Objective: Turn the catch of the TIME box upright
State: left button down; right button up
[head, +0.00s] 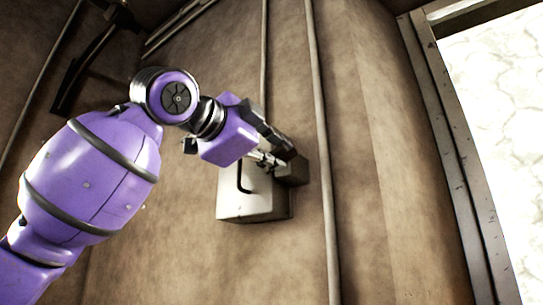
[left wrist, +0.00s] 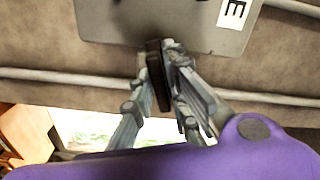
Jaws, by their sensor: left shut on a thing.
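My left gripper (head: 266,158) is at the upper part of the box's front. In the left wrist view the gripper (left wrist: 165,75) is shut on a dark bar-like catch (left wrist: 155,70) at the edge of the face. My right gripper is not in view.
Pipes run up the wall; one (head: 322,130) passes just right of the box. A dark block (head: 294,169) sits at the box's right side. A metal frame (head: 452,140) with a bright opening stands at the far right. The wall below the box is clear.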

pick_arm(q)
jog(key=n, duration=0.3)
jog(key=shift+n, duration=0.4)
jog(key=n, duration=0.3)
jog(key=shift+n, duration=0.3)
jog(key=n, duration=0.6)
jog(key=shift+r+n, duration=0.1)
jog(key=shift+n, duration=0.2)
jog(key=c, duration=1.8)
grip_release()
jog(key=v, duration=1.2)
